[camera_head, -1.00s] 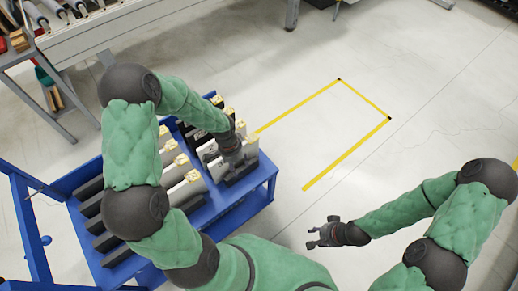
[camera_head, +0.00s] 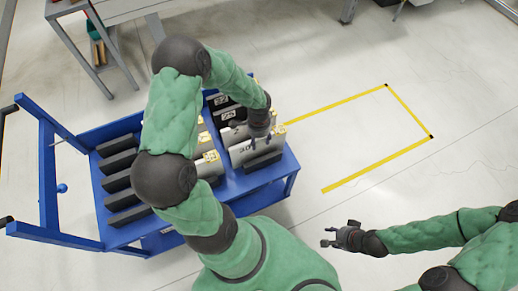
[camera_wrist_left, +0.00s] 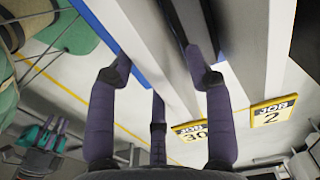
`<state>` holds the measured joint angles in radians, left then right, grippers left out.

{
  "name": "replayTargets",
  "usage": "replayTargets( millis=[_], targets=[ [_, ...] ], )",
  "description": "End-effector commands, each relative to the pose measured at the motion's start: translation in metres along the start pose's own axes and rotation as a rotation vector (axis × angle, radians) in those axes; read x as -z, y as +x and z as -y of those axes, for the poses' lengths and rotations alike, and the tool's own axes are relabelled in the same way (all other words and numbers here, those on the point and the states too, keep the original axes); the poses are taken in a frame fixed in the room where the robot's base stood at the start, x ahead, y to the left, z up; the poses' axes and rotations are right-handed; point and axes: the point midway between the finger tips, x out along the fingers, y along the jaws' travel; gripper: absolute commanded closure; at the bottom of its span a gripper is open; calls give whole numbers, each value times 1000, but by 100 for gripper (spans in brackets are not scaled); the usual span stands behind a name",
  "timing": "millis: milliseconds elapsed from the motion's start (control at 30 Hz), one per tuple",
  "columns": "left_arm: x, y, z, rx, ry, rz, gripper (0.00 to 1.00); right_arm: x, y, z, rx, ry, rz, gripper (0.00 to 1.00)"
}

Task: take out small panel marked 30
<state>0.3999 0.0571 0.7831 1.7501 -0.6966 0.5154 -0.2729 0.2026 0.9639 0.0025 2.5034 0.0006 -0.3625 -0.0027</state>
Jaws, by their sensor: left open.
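The small panel marked 30 is a pale upright board with a yellow "JOB 30" tag (camera_wrist_left: 196,131) in the left wrist view. My left gripper (camera_wrist_left: 160,72) is open there, its dark fingers spread on both sides of a pale panel edge, which appears to be the one with tag 30. Whether the fingers touch it is unclear. In the head view my left gripper (camera_head: 258,128) is over the right end of the blue rack, above the front panel (camera_head: 243,153), whose number is too small to read. My right gripper (camera_head: 342,237) is open and empty over the floor.
The blue rack cart (camera_head: 272,180) has several black slotted blocks (camera_head: 120,178) and several panels. A panel tagged "JOB 2" (camera_wrist_left: 270,113) stands beside tag 30. The floor is clear to the right, with a yellow tape outline (camera_head: 375,165). A grey table (camera_head: 90,12) stands behind left.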

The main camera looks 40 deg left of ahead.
Motion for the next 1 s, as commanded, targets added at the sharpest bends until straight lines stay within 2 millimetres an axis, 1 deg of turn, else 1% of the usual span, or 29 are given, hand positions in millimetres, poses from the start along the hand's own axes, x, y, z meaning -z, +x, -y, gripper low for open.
replayTargets(
  millis=[300,400,600,633,667,700,800,1000],
  targets=[
    [-1,43,-3,-2,-1,1,48,1,24,-9,0,0,0,60],
    [-1,48,-3,-1,0,0,48,1,26,-9,0,0,0,60],
    [-1,47,-3,-1,0,-1,48,1,25,-9,0,0,0,60],
    [-1,47,-3,-1,0,-1,54,1,25,-9,0,0,0,60],
    [-1,47,-3,-1,0,-1,62,1,25,-9,0,0,0,60],
    [-1,47,-3,-1,0,-1,74,1,25,-9,0,0,0,60],
    [-1,47,-3,-1,0,-1,100,1,25,-9,0,0,0,60],
    [0,47,-2,0,0,-1,100,1,25,-9,0,0,0,60]
  ],
)
